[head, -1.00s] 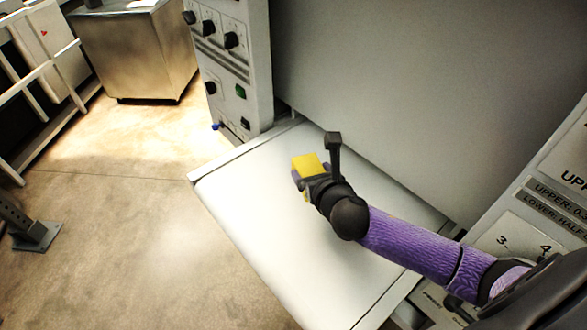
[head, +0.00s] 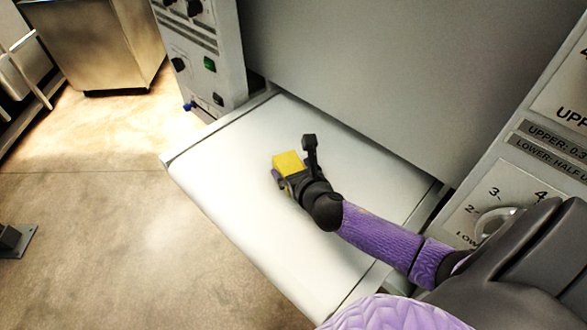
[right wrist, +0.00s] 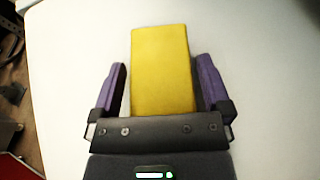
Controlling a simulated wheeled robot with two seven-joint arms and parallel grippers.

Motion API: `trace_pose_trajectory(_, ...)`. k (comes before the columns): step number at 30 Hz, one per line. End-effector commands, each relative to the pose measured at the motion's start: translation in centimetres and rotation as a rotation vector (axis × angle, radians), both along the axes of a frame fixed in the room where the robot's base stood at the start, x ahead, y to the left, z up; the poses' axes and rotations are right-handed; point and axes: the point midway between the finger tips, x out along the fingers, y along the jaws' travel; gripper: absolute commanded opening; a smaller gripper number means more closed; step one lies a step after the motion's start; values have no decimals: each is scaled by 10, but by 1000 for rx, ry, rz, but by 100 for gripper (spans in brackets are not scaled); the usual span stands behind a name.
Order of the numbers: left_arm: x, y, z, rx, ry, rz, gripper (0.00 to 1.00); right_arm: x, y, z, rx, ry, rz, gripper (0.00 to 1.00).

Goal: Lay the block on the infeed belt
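The yellow block (head: 287,162) is over the white infeed belt (head: 230,205), near the middle of its width; its underside is hidden, so I cannot tell for sure if it rests on the belt. My right gripper (head: 284,177) is low at the belt with its fingers around the block. In the right wrist view the block (right wrist: 162,70) lies between the two purple fingers (right wrist: 163,88), with a narrow pale gap on each side, so the gripper is open. The belt (right wrist: 65,60) fills the background there. My left gripper is not in view.
A grey machine wall (head: 370,80) rises behind the belt. A control panel with knobs (head: 200,60) stands at the far end, and a labelled dial panel (head: 505,200) at the right. Open floor (head: 95,220) lies left of the belt; a steel cabinet (head: 95,45) stands beyond.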

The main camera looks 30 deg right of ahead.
Motion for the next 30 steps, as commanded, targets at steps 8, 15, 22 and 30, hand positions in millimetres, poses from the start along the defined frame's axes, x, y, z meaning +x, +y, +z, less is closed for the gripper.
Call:
trace_pose_trajectory(8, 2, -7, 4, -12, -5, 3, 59, 0, 0, 5, 0, -1, 0, 100)
trace_pose_trajectory(15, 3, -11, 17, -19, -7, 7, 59, -43, 7, 22, 0, 3, 2, 100)
trace_pose_trajectory(22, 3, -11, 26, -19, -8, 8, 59, -91, 14, 42, 2, 3, 1, 100)
trace_pose_trajectory(30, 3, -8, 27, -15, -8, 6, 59, -110, 17, 50, 0, -1, -1, 100)
